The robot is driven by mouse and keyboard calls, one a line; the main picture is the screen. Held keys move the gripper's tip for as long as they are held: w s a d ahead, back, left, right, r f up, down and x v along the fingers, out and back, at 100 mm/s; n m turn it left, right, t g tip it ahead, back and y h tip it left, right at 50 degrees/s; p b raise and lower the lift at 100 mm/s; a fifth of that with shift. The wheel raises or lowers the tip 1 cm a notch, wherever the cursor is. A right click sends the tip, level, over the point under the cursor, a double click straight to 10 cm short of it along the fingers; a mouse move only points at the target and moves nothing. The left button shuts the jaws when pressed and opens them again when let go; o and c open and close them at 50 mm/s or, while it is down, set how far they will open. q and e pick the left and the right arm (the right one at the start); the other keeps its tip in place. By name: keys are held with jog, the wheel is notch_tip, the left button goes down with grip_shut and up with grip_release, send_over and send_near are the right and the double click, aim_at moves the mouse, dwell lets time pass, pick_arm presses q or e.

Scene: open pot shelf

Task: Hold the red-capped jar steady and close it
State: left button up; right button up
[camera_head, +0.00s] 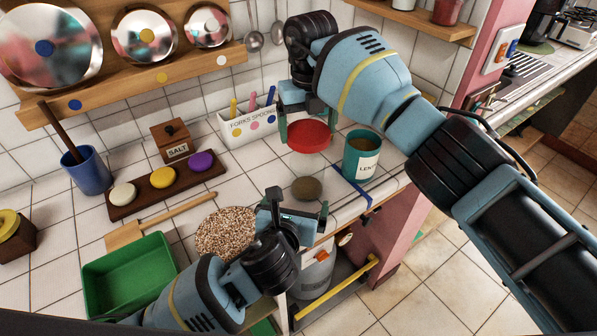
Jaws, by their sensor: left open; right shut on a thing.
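The red cap (309,137) is held level in my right gripper (308,125), which is shut on it above the counter. A teal jar (361,165) with a white label starting "LEN" stands upright and uncapped just right of the cap, with brown contents showing at its mouth. My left gripper (293,208) is open and empty at the counter's front edge, lower left of the jar and apart from it. A small round brown thing (306,188) lies just beyond the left gripper's fingers; I cannot tell what it is.
A round speckled mat (226,232), a wooden spatula (165,220) and a green tray (128,278) lie to the left. A white utensil box (247,127) stands behind. A blue strip (352,187) runs by the jar. The counter's front edge is close.

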aim_at(307, 176)
pick_arm(q)
jog(key=shift+s+d+r, duration=0.1)
jog(key=shift+s, duration=0.05)
pick_arm(e)
jog(key=shift+s+d+r, duration=0.1)
jog(key=shift+s, duration=0.05)
pick_arm(q)
jog(key=shift+x, duration=6.1)
jog(key=c, duration=1.4)
jog(key=shift+c, duration=0.2)
pick_arm(e)
jog(key=shift+f, duration=2.5)
jog(key=shift+f, duration=0.9)
jog(key=shift+f, duration=0.55)
